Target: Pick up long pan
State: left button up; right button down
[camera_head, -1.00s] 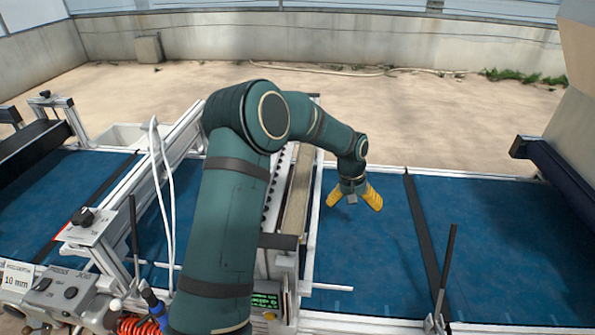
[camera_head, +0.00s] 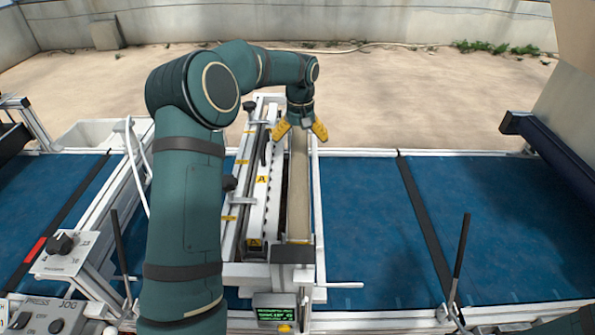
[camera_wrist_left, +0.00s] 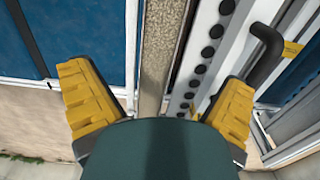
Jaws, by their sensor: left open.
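The long pan (camera_head: 299,190) is a narrow beige trough lying lengthwise on the seeder, beside the white bar with a row of dark holes. My left gripper (camera_head: 302,130) is over the far end of the pan, with its yellow fingers spread and nothing between them. In the left wrist view the pan (camera_wrist_left: 160,50) runs between the two open yellow fingers of my left gripper (camera_wrist_left: 158,105), with the dark-holed bar (camera_wrist_left: 201,65) next to it. The gap in height between the fingers and the pan is hard to tell. My right gripper is not seen.
Blue conveyor belts (camera_head: 365,210) lie on both sides of the seeder frame. A black handle (camera_wrist_left: 268,50) stands beside the holed bar. A thin black rod (camera_head: 460,255) rises at the right front, and a control box (camera_head: 50,318) sits at the left front.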

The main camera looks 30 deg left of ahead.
pick_arm(q)
send_over(299, 172)
jog(key=f, duration=0.6)
jog(key=shift+s+d+f, duration=0.1)
jog(key=shift+d+f, duration=0.1)
jog(key=f, duration=0.5)
jog(key=shift+w+a, duration=0.2)
jog(key=shift+r, duration=0.1)
jog(key=c, duration=1.3)
